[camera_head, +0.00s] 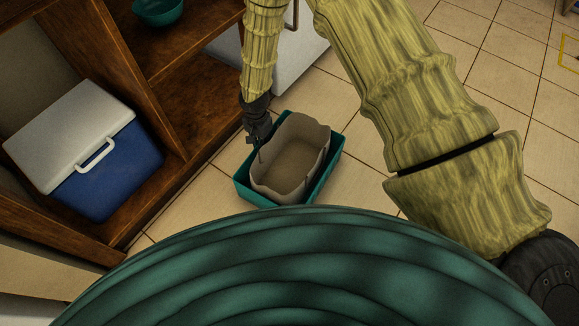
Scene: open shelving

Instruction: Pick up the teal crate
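The teal crate (327,172) is a rectangular open box, low down over the tiled floor in the middle of the head view. I cannot tell whether it rests on the floor. A beige, wavy-rimmed bin (290,178) sits inside it and hides most of its interior. My gripper (260,148) points down at the crate's upper-left side, close to the crate wall and the bin's rim. Its fingers are small and dark here, so I cannot tell whether they are open, or shut on the wall or the rim.
Wooden shelving (183,100) stands at the left. It holds a blue cooler with a white lid (110,170) and a teal bowl (158,12). A white boxy object (290,60) is behind my arm. Tiled floor (505,90) is open to the right.

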